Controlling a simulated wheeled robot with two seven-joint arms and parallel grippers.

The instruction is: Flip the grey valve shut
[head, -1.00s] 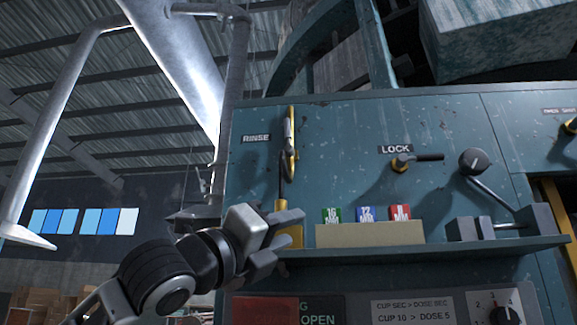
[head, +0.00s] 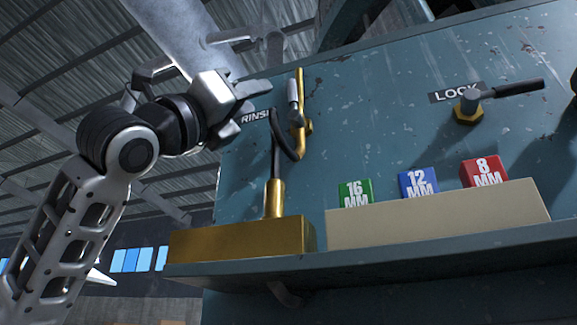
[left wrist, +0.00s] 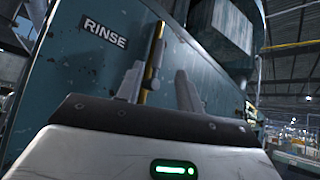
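The grey valve lever (head: 292,92) stands upright on a bent brass pipe (head: 300,125) on the teal panel, right of the RINSE label (head: 256,116). My left gripper (head: 252,101) is left of the lever, in front of the label, and partly covers the label's edge. In the left wrist view its two fingers (left wrist: 160,82) are apart with nothing gripped. I cannot tell the exact depth gap. My right gripper is not in view.
A beige holder (head: 435,222) carries green, blue and red blocks. A LOCK valve (head: 470,104) with a black handle is at upper right. The panel between the valves is clear.

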